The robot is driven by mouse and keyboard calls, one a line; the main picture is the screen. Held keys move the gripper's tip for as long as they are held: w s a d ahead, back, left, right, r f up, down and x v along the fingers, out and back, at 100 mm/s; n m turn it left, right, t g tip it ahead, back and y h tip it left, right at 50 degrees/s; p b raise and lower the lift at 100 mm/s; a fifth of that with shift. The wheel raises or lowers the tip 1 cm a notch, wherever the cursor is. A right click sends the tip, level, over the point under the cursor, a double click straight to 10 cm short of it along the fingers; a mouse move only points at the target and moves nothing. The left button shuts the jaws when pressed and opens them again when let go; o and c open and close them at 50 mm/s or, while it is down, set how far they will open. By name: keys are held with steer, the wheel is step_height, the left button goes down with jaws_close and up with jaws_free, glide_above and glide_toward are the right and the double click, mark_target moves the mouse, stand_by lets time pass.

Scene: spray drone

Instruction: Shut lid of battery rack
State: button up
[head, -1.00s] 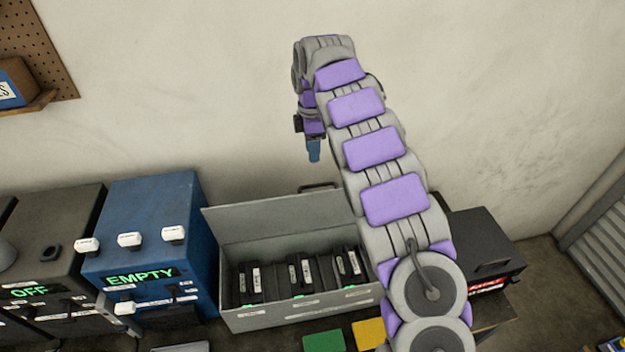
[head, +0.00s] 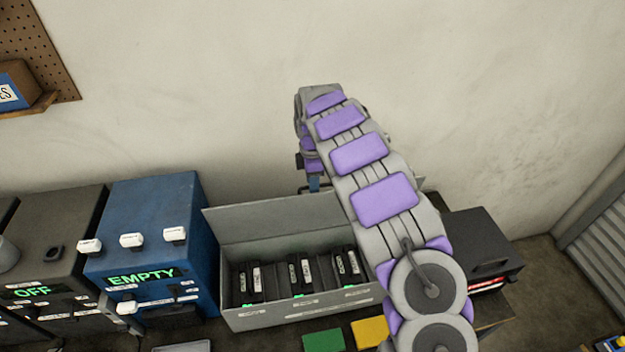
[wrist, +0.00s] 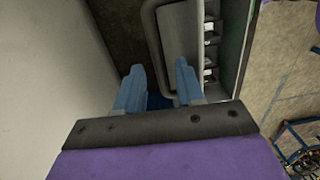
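The battery rack (head: 290,312) is a grey open-topped box with several dark batteries (head: 299,272) inside. Its lid (head: 262,220) stands raised at the back, close to the wall. My gripper (head: 314,184) is at the top edge of the lid, and my arm hides the right part of the rack. In the wrist view, my gripper (wrist: 160,82) has two blue fingers spread apart. The lid's looped handle (wrist: 150,35) lies just beyond and between the fingertips. I cannot tell whether the fingers touch it.
A blue machine (head: 150,225) reading EMPTY stands left of the rack, with a dark machine (head: 50,250) reading OFF farther left. A black case (head: 485,245) is on the right. Green (head: 323,342) and yellow (head: 369,332) pads lie in front. The wall is close behind.

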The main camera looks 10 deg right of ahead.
jaws_close()
stand_by(0.6)
